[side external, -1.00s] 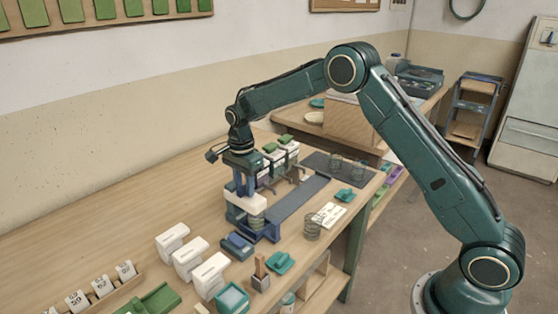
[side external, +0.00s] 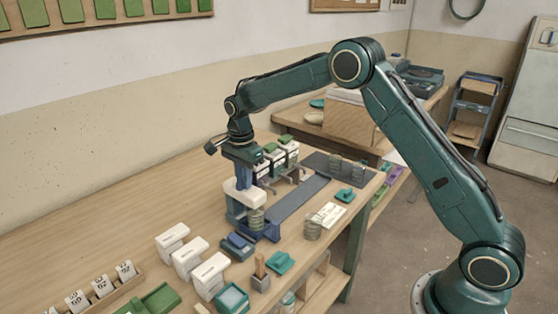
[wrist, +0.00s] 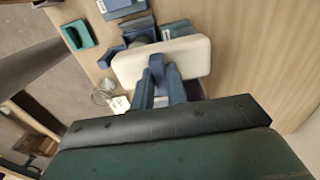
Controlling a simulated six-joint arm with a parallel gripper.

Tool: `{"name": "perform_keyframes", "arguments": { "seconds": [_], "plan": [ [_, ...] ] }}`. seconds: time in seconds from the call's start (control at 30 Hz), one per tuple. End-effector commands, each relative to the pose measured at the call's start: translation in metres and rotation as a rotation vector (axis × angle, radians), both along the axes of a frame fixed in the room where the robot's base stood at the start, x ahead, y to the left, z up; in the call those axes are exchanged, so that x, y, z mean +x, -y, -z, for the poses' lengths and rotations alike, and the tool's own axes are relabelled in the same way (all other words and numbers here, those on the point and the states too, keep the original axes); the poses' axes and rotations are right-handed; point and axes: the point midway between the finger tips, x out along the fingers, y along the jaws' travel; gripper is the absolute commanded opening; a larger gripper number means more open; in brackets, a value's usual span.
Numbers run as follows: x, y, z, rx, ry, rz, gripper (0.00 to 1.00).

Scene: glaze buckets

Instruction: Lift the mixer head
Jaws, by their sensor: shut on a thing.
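The mixer head is a white block (side external: 243,190) on a dark blue stand (side external: 270,231) at the middle of the bench. It also shows in the wrist view as a white rounded slab (wrist: 192,58). My gripper (side external: 244,182) points down at its top. In the wrist view the two blue fingers (wrist: 160,78) are closed on a blue upright piece on the slab, which looks like its handle. A coiled, greenish cylinder (side external: 256,219) is just below the head; whether they touch is unclear.
White blocks (side external: 189,258) stand in front left of the stand. Blue and teal trays (side external: 232,299) lie nearby. White containers with green tops (side external: 275,160) stand behind it. Wire coils (side external: 313,227) are to the right. The bench at back left is clear.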

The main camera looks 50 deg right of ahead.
Motion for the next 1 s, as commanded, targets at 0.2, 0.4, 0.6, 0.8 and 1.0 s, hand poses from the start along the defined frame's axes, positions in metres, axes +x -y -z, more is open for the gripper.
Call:
{"name": "perform_keyframes", "arguments": {
  "seconds": [0.2,0.4,0.6,0.8,1.0],
  "plan": [
    [0.001,0.0,-0.013,0.0,0.004,0.0,0.0],
    [0.001,0.0,-0.023,0.0,0.005,0.0,0.0],
    [0.001,0.0,-0.033,0.0,0.005,0.0,0.0],
    [0.001,0.0,-0.039,0.0,0.005,0.0,0.0],
    [0.001,0.0,-0.04,0.0,0.005,0.0,0.0]
  ]
}}
